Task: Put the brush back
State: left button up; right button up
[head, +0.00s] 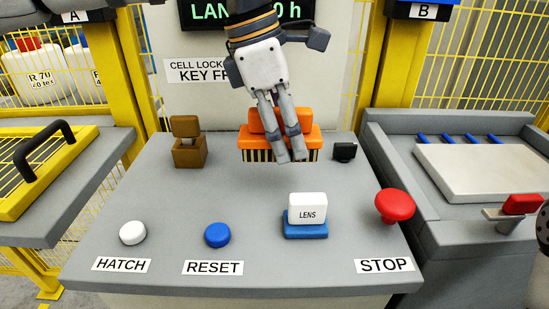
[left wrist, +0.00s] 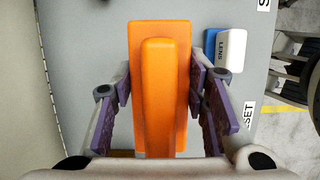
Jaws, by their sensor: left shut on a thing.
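The orange brush (head: 304,131) is at the back middle of the grey console, upright with its dark and pale striped bristles pointing down. I cannot tell whether the bristles touch the console top. My left gripper (head: 291,158) reaches down from above and is shut on the brush; its fingers hide part of the orange body. In the left wrist view the brush (left wrist: 160,90) lies lengthwise between the purple-padded fingers (left wrist: 165,97). My right gripper is not clearly seen in either view.
A brown open box (head: 188,153) stands left of the brush, a small black block (head: 344,151) right of it. In front are a white button (head: 133,233), blue button (head: 217,235), LENS block (head: 307,208) and red STOP button (head: 395,204). A pale tray (head: 480,168) lies right.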

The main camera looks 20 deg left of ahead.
aim_at(283, 177)
pick_arm(q)
jog(key=shift+w+a+f, duration=0.45)
jog(key=shift+a+f, duration=0.05)
jog(key=shift+f, duration=0.3)
jog(key=f, duration=0.3)
jog(key=w+a+f, duration=0.1)
jog(key=shift+a+f, duration=0.1)
jog(key=shift+f, duration=0.25)
jog(key=shift+s, duration=0.1)
jog(key=o, duration=1.1)
jog(key=shift+f, duration=0.1)
jog(key=v, duration=1.2)
